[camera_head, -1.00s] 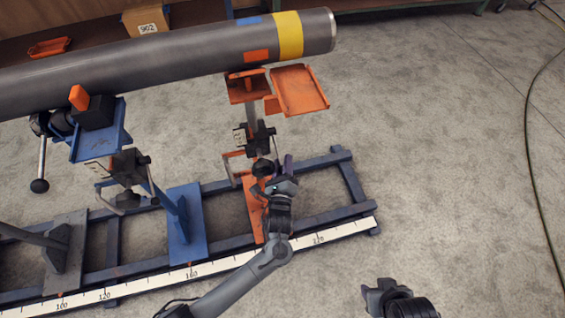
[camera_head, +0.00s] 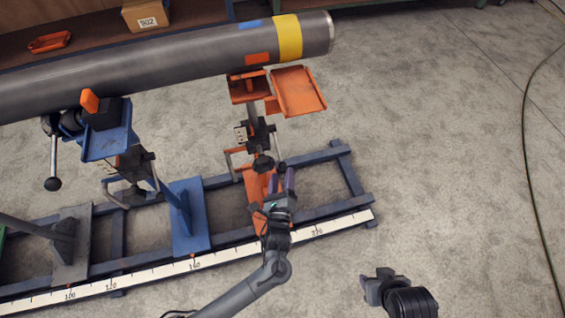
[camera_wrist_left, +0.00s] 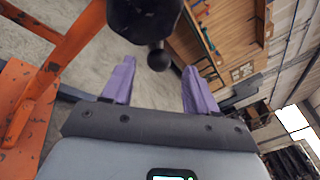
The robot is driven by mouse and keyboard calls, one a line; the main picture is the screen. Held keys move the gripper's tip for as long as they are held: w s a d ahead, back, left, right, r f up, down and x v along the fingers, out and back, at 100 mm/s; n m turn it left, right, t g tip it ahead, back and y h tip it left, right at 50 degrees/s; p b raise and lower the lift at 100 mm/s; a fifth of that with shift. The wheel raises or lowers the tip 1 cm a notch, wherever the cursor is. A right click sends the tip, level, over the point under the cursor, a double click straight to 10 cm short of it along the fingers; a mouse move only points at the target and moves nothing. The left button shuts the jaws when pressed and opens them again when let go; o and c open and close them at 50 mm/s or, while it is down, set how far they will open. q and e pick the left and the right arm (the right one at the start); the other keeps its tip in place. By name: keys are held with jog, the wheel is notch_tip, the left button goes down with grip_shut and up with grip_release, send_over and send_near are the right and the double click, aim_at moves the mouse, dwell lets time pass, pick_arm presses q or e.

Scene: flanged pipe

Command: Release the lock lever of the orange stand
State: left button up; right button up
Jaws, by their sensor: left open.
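The orange stand (camera_head: 256,185) stands on the blue rail frame, its orange cradle (camera_head: 248,88) under the yellow-banded end of the pipe (camera_head: 170,68). A black clamp block (camera_head: 256,135) sits on its post with a dark knob (camera_head: 263,163) below. My left gripper (camera_head: 282,180) is open and empty, just below and right of that knob. In the left wrist view its two purple fingers (camera_wrist_left: 158,85) are apart, with a dark rounded knob (camera_wrist_left: 145,18) and a small black ball (camera_wrist_left: 158,60) beyond them. My right gripper (camera_head: 380,285) is at the lower right; its jaws are unclear.
A blue stand (camera_head: 188,215) with a black-ball lever (camera_head: 53,183) is left of the orange one. A white ruler (camera_head: 225,255) runs along the frame's front. An orange tray (camera_head: 298,90) juts right of the cradle. Open floor (camera_head: 440,150) lies to the right.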

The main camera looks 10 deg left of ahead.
pick_arm(q)
jog(key=shift+s+d+p, duration=0.1)
jog(key=shift+s+p, duration=0.55)
jog(key=shift+s, duration=1.45)
